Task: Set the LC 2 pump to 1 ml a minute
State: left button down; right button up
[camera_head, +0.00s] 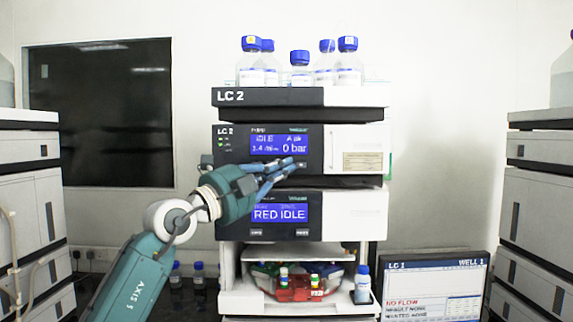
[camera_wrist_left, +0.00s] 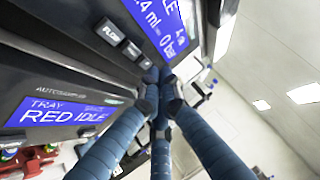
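The LC 2 pump (camera_head: 230,155) is the upper dark-fronted module of the middle stack. Its blue display (camera_head: 279,145) reads IDLE, a flow value ending in .4 ml, and 0 bar; its first digit is hard to read. It also shows tilted in the left wrist view (camera_wrist_left: 160,22). A FLOW button (camera_wrist_left: 110,32) and other small keys sit below the display. My left gripper (camera_head: 290,168) is in front of the pump's key row, its blue fingers drawn together, with nothing seen between them. Whether the tips touch a key I cannot tell. My right gripper is not in view.
Below the pump is the autosampler, its display (camera_head: 279,214) reading RED IDLE. Under it is a tray of coloured vials (camera_head: 300,287). Blue-capped bottles (camera_head: 300,72) stand on top. A monitor (camera_head: 434,285) at lower right shows NO FLOW. Other stacks stand at both sides.

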pick_arm(q)
jog(key=shift+w, duration=0.15)
jog(key=shift+w+p, duration=0.3)
jog(key=shift+w, duration=0.1)
dwell(0.6)
jog(key=shift+s, duration=0.8)
jog(key=s+b, duration=0.1)
jog(key=s, duration=0.4)
jog(key=shift+b, duration=0.35)
